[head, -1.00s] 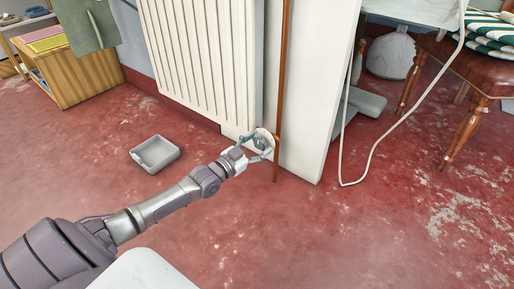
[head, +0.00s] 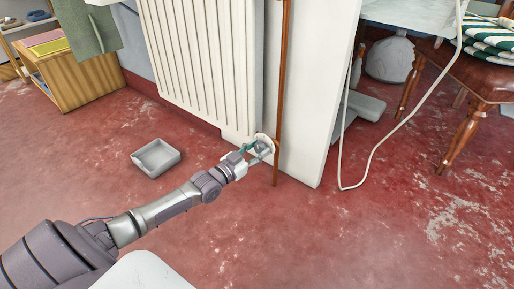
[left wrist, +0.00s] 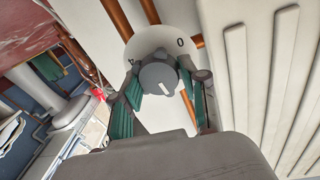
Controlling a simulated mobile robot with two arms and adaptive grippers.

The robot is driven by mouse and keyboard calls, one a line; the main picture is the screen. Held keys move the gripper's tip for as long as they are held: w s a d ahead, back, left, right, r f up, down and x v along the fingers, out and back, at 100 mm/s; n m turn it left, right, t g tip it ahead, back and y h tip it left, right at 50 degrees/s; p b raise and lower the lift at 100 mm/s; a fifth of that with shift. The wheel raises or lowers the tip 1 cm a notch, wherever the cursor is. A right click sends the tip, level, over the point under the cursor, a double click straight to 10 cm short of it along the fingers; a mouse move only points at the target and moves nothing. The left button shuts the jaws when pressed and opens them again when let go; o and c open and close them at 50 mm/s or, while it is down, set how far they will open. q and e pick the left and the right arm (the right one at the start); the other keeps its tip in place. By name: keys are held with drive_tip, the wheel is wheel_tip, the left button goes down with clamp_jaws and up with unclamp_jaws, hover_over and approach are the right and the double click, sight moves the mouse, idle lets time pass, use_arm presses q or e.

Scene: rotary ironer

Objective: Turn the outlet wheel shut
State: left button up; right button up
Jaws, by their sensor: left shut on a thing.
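The outlet wheel (left wrist: 158,77) is a grey knob with a white mark on its face, in front of a round white dial (left wrist: 168,38) with dark characters. In the head view the white dial (head: 265,141) shows at the bottom right corner of the white radiator (head: 195,60), beside the copper pipe (head: 281,85). My left gripper (head: 258,150) reaches it from the lower left. In the left wrist view its two teal-padded fingers (left wrist: 160,92) are on either side of the knob, shut on it. Part of the wheel is hidden by the fingers in the head view. My right gripper is not in view.
A grey open tray (head: 155,157) lies on the red floor left of my arm. A white panel (head: 318,90) stands just right of the pipe. A white cord (head: 372,160) hangs in a loop farther right, near a wooden chair (head: 468,125). The front floor is clear.

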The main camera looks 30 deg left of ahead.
use_arm(q)
drive_tip(key=n+p, duration=0.2)
drive_tip(key=n, duration=0.2)
drive_tip(key=shift+n, duration=0.3)
drive_tip(key=n+p, duration=0.1)
drive_tip(key=n, duration=0.4)
drive_tip(key=shift+f+n+t+y+p, duration=0.1)
drive_tip(key=shift+n+t+y+p, duration=0.2)
drive_tip(key=shift+n+p, duration=0.1)
drive_tip(key=n+y, duration=0.1)
drive_tip(key=n, duration=0.6)
drive_tip(key=shift+f+p, duration=0.1)
drive_tip(key=shift+p, duration=0.25)
drive_tip(key=n+y, duration=0.1)
drive_tip(key=n, duration=0.5)
drive_tip(key=shift+n, duration=0.4)
drive_tip(key=o, duration=1.1)
